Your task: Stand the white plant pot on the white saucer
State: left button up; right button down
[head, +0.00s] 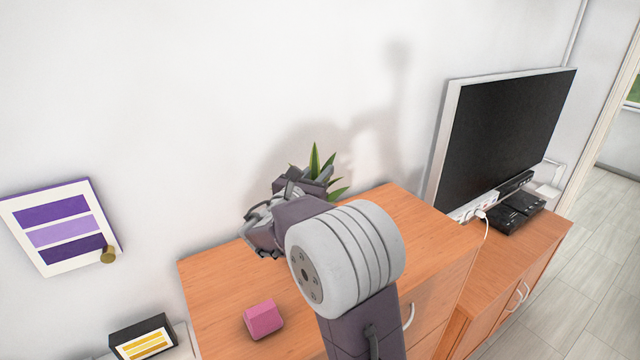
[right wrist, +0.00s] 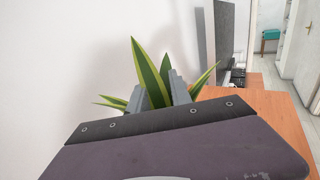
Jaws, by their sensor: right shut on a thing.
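The plant's pointed green leaves (head: 315,160) rise behind my right gripper (head: 318,178) above the wooden cabinet top. In the right wrist view the leaves, green with yellow edges (right wrist: 150,72), stand upright between and beside the two grey fingers (right wrist: 160,92). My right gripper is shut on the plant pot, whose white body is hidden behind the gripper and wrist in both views. I cannot tell whether the pot touches the cabinet. The white saucer does not show in either view; my right arm covers part of the cabinet top. My left gripper is not in view.
A pink block (head: 263,320) lies on the wooden cabinet (head: 215,290), near its front left. A television (head: 510,135) and a black box (head: 514,210) stand on the lower cabinet to the right. The white wall (head: 200,90) is close behind. The cabinet's right part is clear.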

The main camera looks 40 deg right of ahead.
notch_tip(320, 180, down, 3)
jog(key=shift+s+d+f+p, duration=0.1)
jog(key=shift+f+p, duration=0.1)
jog(key=shift+p, duration=0.2)
jog(key=shift+f, duration=0.15)
jog(key=c, duration=1.6)
grip_release()
jog(key=shift+f+b, duration=0.2)
jog(key=shift+b, duration=0.1)
jog(key=o, duration=0.4)
jog(key=shift+o, duration=0.2)
